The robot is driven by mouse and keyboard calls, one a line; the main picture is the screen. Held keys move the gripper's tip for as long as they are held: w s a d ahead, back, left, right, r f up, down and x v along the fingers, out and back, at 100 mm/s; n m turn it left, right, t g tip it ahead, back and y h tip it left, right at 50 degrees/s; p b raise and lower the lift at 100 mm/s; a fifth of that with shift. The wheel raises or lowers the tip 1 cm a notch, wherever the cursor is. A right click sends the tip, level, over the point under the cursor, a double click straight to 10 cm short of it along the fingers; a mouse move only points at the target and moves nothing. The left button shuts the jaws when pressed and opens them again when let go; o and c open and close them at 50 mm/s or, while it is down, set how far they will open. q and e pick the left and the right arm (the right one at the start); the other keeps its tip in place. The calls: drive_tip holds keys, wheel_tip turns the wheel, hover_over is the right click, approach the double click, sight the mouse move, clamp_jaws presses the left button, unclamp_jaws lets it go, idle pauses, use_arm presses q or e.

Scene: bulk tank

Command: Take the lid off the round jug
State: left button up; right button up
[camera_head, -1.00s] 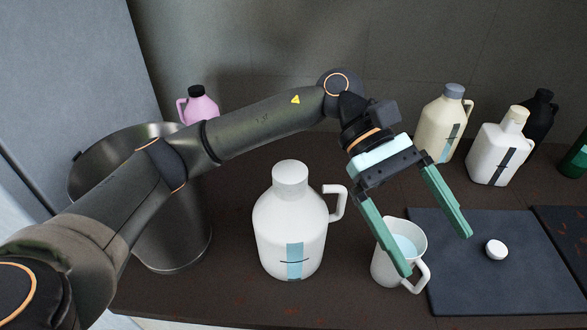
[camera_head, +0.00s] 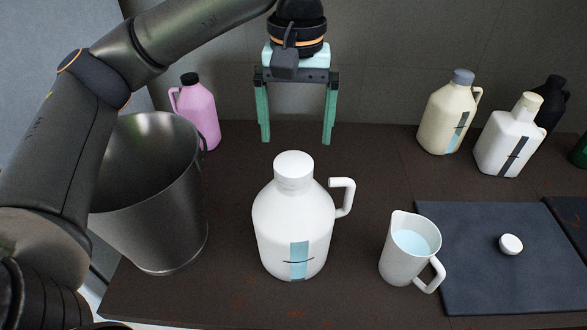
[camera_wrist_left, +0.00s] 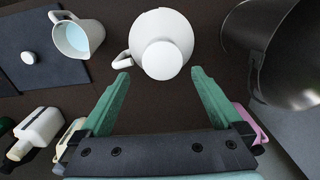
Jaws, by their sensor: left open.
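The round jug (camera_head: 293,225) is white with a side handle and a blue label stripe, standing upright on the dark counter. Its white lid (camera_head: 293,168) is on its neck. My left gripper (camera_head: 297,141) is open and empty, fingers pointing down, behind and above the lid in the head view. In the left wrist view the lid (camera_wrist_left: 162,60) shows from above, in the gap near the two green fingertips (camera_wrist_left: 160,74), not visibly touched. My right gripper is not in view.
A metal bucket (camera_head: 150,215) stands left of the jug, a pink bottle (camera_head: 197,112) behind. A measuring jug (camera_head: 400,262) with pale blue liquid stands right, beside a dark mat (camera_head: 470,285) bearing a small white cap (camera_head: 511,244). Several other bottles stand back right.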

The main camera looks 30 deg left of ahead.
sight(294, 163)
use_arm(q)
drive_tip(key=f, duration=0.6)
drive_tip(key=shift+a+f, duration=0.25)
drive_tip(key=shift+f, duration=0.05)
drive_tip(key=c, duration=1.1)
drive_tip(key=shift+r, duration=0.15)
